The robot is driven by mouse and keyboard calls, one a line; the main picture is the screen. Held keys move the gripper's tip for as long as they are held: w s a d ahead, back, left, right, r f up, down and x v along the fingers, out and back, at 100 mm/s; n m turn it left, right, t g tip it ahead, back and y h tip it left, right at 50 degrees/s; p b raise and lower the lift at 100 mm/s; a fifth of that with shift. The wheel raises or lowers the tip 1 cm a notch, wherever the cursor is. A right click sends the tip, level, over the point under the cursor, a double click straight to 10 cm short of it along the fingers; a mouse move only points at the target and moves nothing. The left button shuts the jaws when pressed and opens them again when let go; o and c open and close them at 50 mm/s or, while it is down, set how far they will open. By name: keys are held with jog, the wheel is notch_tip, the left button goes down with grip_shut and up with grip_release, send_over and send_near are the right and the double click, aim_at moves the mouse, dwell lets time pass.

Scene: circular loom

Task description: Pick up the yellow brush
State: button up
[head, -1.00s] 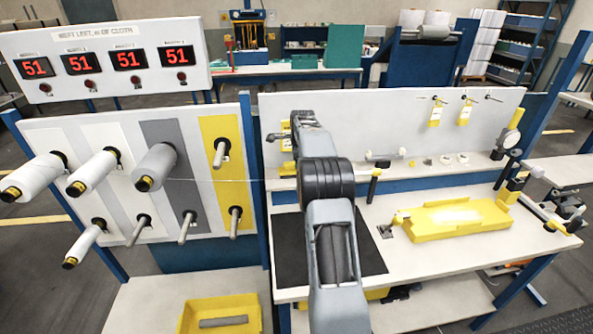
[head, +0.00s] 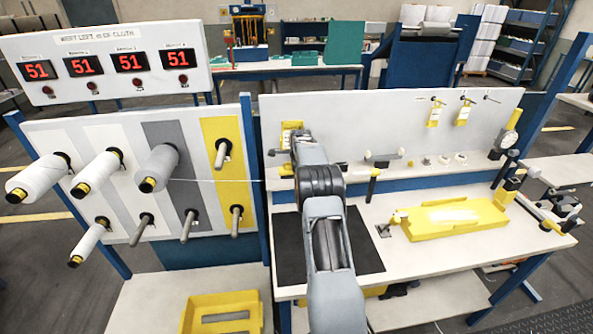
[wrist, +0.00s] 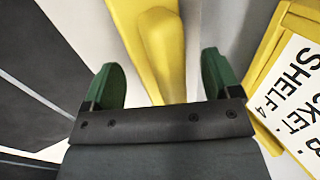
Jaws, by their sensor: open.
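In the wrist view a long yellow piece, which looks like the yellow brush (wrist: 150,35), runs from the top edge down between my gripper's (wrist: 159,66) two green fingers. The fingers are apart, one on each side of it, with a gap on both sides. The lower end of the yellow piece is hidden behind the gripper's dark body. In the head view a small yellow piece (head: 286,170) shows on the back ledge just left of my arm. My arm hides most of the gripper there.
A yellow-framed tag (wrist: 285,80) is close to the right finger. The spool rack (head: 130,190) stands to the left.

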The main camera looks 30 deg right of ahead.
jog(key=c, duration=1.3)
jog(key=shift+o, duration=0.2)
jog(key=shift+r, duration=0.2)
jog(key=shift+r+b, duration=0.4)
grip_shut()
jog(key=s+d+r+b, duration=0.3)
jog(key=s+d+r, duration=0.5)
jog(key=s+r, duration=0.3)
jog(key=shift+s+r+b, duration=0.25)
jog(key=shift+r+b, duration=0.15)
jog(key=shift+r, duration=0.1)
